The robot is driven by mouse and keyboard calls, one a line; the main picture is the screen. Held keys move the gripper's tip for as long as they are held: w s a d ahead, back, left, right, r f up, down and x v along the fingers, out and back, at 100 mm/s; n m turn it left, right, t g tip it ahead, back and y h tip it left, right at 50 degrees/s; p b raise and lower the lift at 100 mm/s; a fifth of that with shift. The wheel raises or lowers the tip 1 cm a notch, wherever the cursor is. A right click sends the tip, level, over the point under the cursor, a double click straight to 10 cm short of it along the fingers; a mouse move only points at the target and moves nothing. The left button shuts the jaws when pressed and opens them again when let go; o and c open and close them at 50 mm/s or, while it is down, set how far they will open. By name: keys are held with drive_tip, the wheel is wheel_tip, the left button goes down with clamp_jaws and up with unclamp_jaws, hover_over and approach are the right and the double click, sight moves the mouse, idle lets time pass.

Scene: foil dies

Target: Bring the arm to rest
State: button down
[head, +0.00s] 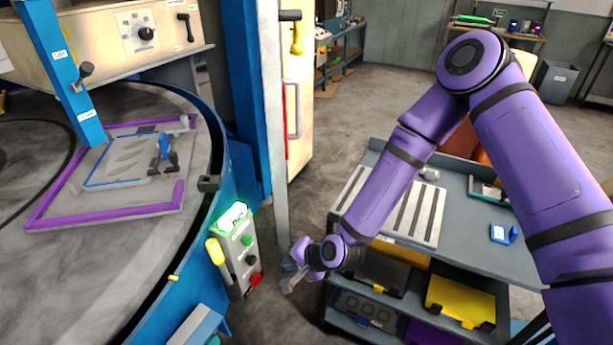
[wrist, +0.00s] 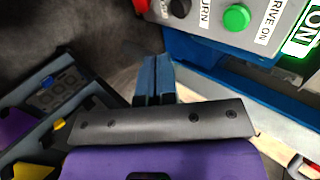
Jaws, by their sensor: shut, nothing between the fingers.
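My purple arm reaches in from the right of the head view, over the grey cart. My gripper (head: 290,279) hangs in the gap between the cart and the control box (head: 238,252), with the floor below it. In the wrist view my gripper (wrist: 155,80) has its two dark blue fingers together, with nothing between them. The control box also shows in the wrist view (wrist: 215,22), with a green button, a black knob and a lit green ON sign. The fingers are apart from the box.
A round machine table (head: 120,270) with a purple frame (head: 105,217) stands at left. A blue post (head: 248,90) and an open cabinet door stand behind. Floor (head: 385,90) is clear at the back.

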drive_tip(key=shift+r, duration=0.1)
drive_tip(key=w+d+r+n+t+h, duration=0.1)
drive_tip(key=w+d+r+n+h, duration=0.15)
drive_tip(key=d+r, duration=1)
drive_tip(key=w+d+r+n+h, duration=0.2)
drive_tip(key=w+d+r+h, duration=0.15)
drive_tip(key=d+r, duration=0.9)
drive_tip(key=s+d+r+h, duration=0.1)
drive_tip(key=s+d+r, duration=0.35)
drive_tip(key=r, duration=0.25)
drive_tip(key=s+d+r+h, duration=0.1)
drive_tip(key=s+d+r, duration=0.2)
drive_tip(key=s+r, duration=0.3)
drive_tip(key=s+d+r, duration=0.3)
drive_tip(key=s, duration=0.3)
drive_tip(key=s+d+r, duration=0.3)
drive_tip(key=s+r, duration=0.1)
drive_tip(key=s, duration=0.3)
drive_tip(key=shift+s+d+r+t+h, duration=0.2)
drive_tip(key=shift+t+h, duration=0.1)
drive_tip(key=shift+h, duration=0.1)
